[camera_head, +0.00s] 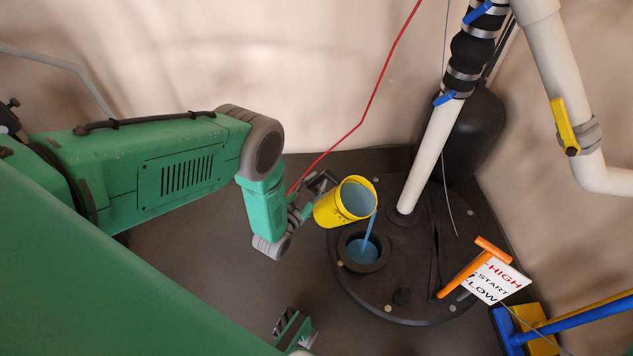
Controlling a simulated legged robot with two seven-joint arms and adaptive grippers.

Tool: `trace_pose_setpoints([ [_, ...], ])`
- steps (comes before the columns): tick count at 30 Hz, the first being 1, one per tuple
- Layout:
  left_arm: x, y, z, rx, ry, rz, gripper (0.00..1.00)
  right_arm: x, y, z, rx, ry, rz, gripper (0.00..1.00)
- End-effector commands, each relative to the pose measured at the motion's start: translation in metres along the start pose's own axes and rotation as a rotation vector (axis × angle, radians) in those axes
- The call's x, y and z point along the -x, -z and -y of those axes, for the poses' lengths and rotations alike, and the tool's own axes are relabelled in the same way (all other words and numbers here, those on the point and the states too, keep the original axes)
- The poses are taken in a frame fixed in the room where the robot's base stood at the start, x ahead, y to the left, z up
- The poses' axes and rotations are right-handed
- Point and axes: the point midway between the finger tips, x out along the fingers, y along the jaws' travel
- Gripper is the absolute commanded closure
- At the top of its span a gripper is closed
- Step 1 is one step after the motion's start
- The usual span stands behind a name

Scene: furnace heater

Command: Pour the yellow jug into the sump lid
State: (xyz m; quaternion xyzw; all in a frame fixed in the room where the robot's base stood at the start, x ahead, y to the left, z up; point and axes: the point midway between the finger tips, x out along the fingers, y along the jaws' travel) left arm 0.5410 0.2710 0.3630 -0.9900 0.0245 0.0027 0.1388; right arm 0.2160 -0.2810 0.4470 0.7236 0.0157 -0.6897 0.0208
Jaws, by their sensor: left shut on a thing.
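The yellow jug (331,209) is tilted to the right above the sump lid (440,285). Blue liquid (369,229) runs from its rim down into the round opening (345,262) in the dark lid, and blue shows inside that opening. My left gripper (312,196) is shut on the jug from its left side; the fingers are partly hidden by the jug. My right gripper (295,330) shows only in part at the bottom edge, and its fingers are not clear.
A white pipe (432,155) rises from the lid behind the opening. An orange-handled tool (470,268) and a HIGH/START/LOW sign (498,281) stand at the lid's right. A yellow-and-blue broom (530,328) is at the lower right. A red cord (365,108) hangs behind the jug. Bare floor lies left.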

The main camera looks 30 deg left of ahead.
Motion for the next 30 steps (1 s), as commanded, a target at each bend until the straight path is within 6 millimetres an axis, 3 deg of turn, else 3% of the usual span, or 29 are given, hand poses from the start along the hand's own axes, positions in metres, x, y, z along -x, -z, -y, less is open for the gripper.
trace_pose_setpoints([
  [30,-0.0028,0.0118,-0.0012,-0.128,0.002,-0.008,1.00,0.0063,0.0004,0.0000,0.000,0.000,0.000,0.60],
])
